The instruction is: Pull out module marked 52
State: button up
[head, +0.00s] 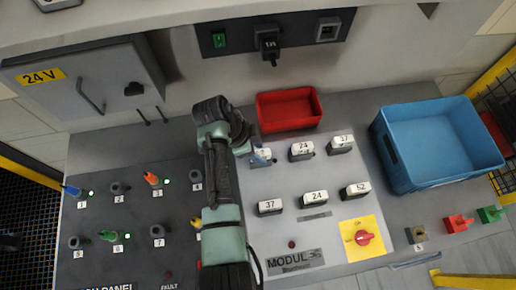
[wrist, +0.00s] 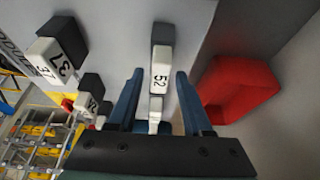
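A module marked 52 (wrist: 158,78) stands between the two blue fingers of my gripper (wrist: 159,76) in the wrist view, with a gap on each side. My gripper (head: 261,157) is open. In the head view it is at the back-left module (head: 264,152) of the grey panel and partly covers its label. A second module marked 52 (head: 355,189) sits at the front right of the same panel, away from my gripper. Modules marked 24 (head: 302,149) and 37 (head: 340,143) stand to the right in the back row.
An empty red bin (head: 289,110) lies just behind the panel, close to my gripper. A blue crate (head: 440,140) stands to the right. Modules 37 (head: 269,206) and 24 (head: 314,198) are in the front row. A red rotary switch (head: 362,238) is at the front right.

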aim_at(258, 153)
grip_shut()
jog(key=shift+r, duration=0.2)
jog(key=shift+r+p, duration=0.8)
jog(key=shift+r+p, duration=0.35)
jog(key=shift+r+p, duration=1.1)
jog(key=shift+r, duration=0.2)
jog(key=shift+r+p, duration=1.75)
jog(key=shift+r, duration=0.25)
